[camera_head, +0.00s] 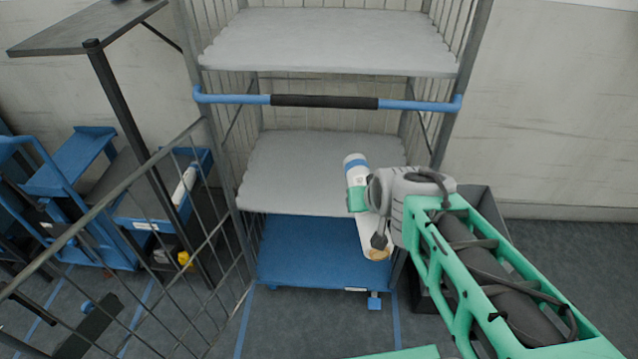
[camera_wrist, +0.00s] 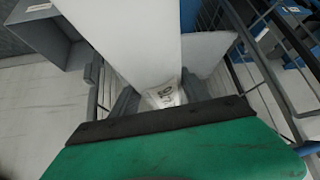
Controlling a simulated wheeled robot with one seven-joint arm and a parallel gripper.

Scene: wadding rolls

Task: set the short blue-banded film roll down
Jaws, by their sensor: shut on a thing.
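A white cylindrical part with a tan end (camera_head: 377,245) shows below the gripper, in front of the blue bottom deck (camera_head: 305,250). In the wrist view a large white surface (camera_wrist: 125,40) and a printed white patch (camera_wrist: 165,95) lie by the fingers.
A blue bar with a black grip (camera_head: 325,101) crosses the cage front above the middle shelf. The upper shelf (camera_head: 320,40) and the left of the middle shelf are bare. A mesh side (camera_head: 130,240) stands at left. A dark grey bin (camera_head: 480,205) is behind my arm.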

